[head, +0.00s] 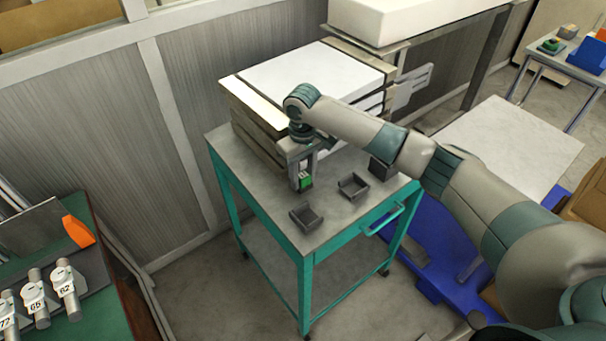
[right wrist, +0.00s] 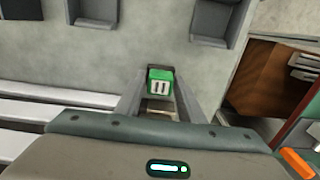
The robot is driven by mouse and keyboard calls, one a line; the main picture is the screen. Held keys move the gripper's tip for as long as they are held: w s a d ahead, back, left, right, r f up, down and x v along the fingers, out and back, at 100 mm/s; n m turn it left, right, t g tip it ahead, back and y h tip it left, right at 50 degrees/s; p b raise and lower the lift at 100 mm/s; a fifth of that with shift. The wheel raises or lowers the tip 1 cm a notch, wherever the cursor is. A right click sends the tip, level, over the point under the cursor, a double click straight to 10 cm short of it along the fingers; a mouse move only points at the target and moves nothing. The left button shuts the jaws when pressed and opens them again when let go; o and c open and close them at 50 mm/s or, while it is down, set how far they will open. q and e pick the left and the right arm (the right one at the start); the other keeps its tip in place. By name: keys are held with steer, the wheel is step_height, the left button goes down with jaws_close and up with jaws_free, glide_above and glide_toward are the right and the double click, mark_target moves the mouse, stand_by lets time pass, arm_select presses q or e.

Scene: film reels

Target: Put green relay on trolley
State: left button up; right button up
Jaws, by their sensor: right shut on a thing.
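The green relay (head: 306,182) is a small green block held between the fingers of my right gripper (head: 302,178). In the right wrist view the relay (right wrist: 160,82) shows a pale face with dark slots, and the right gripper's (right wrist: 158,95) two fingers close on its sides. The trolley (head: 262,208) has a grey top and a teal frame. The right gripper points down over the trolley top, near its middle. I cannot tell whether the relay touches the top. My left gripper is not in view.
Small dark open holders (head: 306,218) stand on the trolley top near the gripper. A stack of white and wooden-edged boxes (head: 310,75) fills the trolley's back. A green bench (head: 90,285) with numbered metal parts is at the left. A table (head: 560,62) stands far right.

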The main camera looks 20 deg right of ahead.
mark_target(303, 174)
steer(key=o, duration=1)
steer(key=shift+o, duration=0.2)
step_height(303, 174, up, 12)
steer(key=b, duration=0.3)
steer(key=shift+b, duration=0.4)
steer(key=shift+r, duration=0.1)
